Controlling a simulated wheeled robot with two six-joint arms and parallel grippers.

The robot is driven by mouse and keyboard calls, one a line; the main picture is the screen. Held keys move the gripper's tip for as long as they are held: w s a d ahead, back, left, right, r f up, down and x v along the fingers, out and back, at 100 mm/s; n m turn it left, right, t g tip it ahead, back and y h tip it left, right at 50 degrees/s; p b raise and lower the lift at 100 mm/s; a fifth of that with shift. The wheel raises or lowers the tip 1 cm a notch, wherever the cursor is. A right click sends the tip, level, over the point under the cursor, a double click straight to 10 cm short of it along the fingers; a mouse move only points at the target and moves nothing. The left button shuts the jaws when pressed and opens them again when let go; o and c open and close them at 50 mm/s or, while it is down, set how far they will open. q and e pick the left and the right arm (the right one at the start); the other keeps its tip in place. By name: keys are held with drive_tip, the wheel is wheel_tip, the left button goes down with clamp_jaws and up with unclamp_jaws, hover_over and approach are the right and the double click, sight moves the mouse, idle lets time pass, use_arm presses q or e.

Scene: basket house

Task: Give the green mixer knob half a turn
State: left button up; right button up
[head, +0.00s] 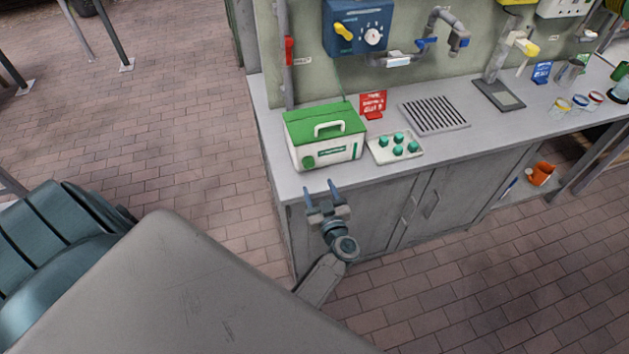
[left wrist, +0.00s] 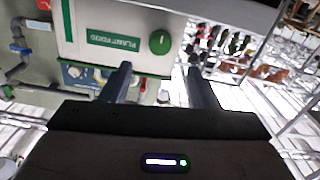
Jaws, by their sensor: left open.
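The green mixer knob (head: 308,162) is round and sits low on the front of a white box (head: 343,151) with a green lid, left of its label. In the left wrist view the knob (left wrist: 159,42) shows just beyond my fingertips, between the lines of the two fingers. My left gripper (head: 320,188) is open and empty in front of the counter edge, apart from the knob. Its two fingers (left wrist: 159,75) also show in the left wrist view. My right gripper is not in view.
The box stands at the left end of the grey counter (head: 455,146). A white tray (head: 381,155) with several green pieces is right of it, and a red sign (head: 373,103) stands behind. A blue panel (head: 358,28) hangs on the wall.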

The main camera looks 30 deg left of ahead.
sight(309, 166)
use_arm(q)
drive_tip(key=shift+v, duration=1.05)
drive_tip(key=w+a+n+b, duration=0.2)
drive_tip(key=w+a+n+t+h+b, duration=0.1)
drive_tip(key=w+a+n+b, duration=0.1)
drive_tip(key=a+b, duration=0.1)
drive_tip(key=w+a+n+b, duration=0.2)
drive_tip(key=a+b, duration=0.1)
drive_tip(key=shift+w+f+t+h, duration=0.1)
drive_tip(key=shift+w+t+h, duration=0.05)
drive_tip(key=shift+t+h, duration=0.15)
